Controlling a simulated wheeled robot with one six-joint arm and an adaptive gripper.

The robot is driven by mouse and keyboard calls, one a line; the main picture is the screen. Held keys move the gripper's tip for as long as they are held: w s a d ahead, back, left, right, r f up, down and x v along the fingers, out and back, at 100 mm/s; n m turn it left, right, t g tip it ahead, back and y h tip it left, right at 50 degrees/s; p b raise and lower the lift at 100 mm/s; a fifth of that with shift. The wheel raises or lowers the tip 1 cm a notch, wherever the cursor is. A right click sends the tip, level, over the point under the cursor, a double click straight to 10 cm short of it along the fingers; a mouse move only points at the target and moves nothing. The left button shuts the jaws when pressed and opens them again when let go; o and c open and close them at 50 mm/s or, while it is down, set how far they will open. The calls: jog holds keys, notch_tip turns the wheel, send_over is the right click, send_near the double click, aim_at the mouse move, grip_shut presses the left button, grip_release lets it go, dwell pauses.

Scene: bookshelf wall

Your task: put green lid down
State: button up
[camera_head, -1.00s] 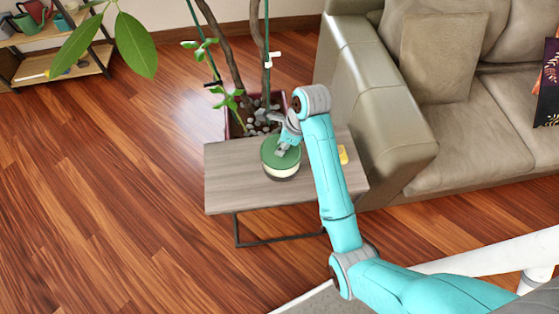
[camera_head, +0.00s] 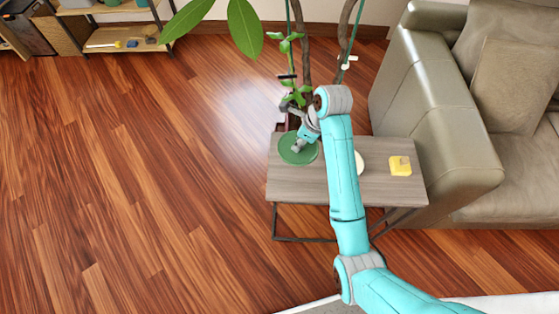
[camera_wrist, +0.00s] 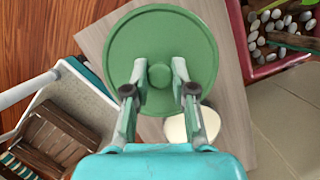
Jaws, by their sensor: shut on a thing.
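The round green lid (camera_head: 291,155) is over the left end of the small grey-brown table (camera_head: 312,185) in the head view. It fills the upper middle of the wrist view (camera_wrist: 160,32). My gripper (camera_wrist: 160,80) is shut on the lid's round green knob (camera_wrist: 159,75), one finger on each side; it also shows in the head view (camera_head: 300,142). I cannot tell whether the lid touches the tabletop. A white round container (camera_head: 360,163) stands uncovered to its right, partly hidden by my arm; it also shows below the lid in the wrist view (camera_wrist: 207,123).
A yellow item (camera_head: 400,166) lies on the table's right part. A potted plant with pebbles (camera_wrist: 275,25) stands behind the table. A beige sofa (camera_head: 440,120) is on the right. Wooden floor (camera_head: 120,180) is open on the left. A shelf (camera_head: 115,45) stands at the upper left.

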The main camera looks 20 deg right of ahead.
aim_at(303, 150)
jog(key=x, duration=0.4)
jog(key=s+x, duration=0.1)
jog(key=x, duration=0.1)
jog(key=shift+d+f, duration=0.15)
jog(key=shift+f, duration=2)
jog(key=shift+f, duration=0.15)
jog(key=o, duration=0.9)
jog(key=shift+o, duration=0.2)
jog(key=v, duration=1.2)
jog(key=shift+d, duration=0.1)
